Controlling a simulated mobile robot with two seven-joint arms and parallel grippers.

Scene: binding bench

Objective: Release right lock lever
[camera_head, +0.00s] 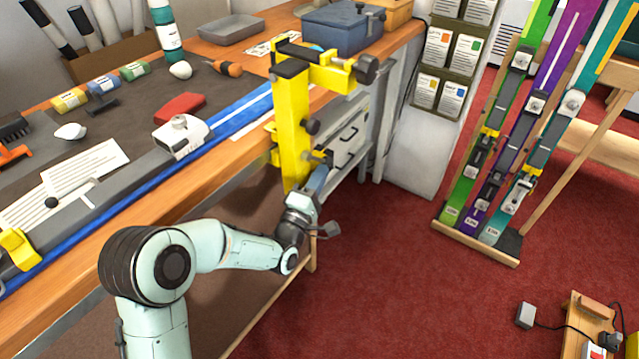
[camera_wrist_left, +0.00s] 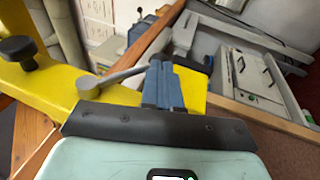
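The tall yellow right clamp (camera_head: 292,125) stands at the bench's right end, and its yellow body also fills much of the left wrist view (camera_wrist_left: 60,100). A grey lock lever (camera_wrist_left: 118,77) runs from a round pivot on the yellow body toward my fingertips; its far end is partly hidden behind them. My left gripper (camera_head: 318,178) is beside the clamp's lower part. In the wrist view its blue-grey fingers (camera_wrist_left: 163,88) are side by side with no clear gap, close in front of the lever; I cannot tell whether they touch it. My right gripper is in neither view.
A long blue-edged ski (camera_head: 130,175) lies along the bench edge with a white binding (camera_head: 182,136) on it. A second yellow clamp (camera_head: 18,250) is at far left. A rack of upright skis (camera_head: 505,130) stands right. Red carpet (camera_head: 400,290) is open in front.

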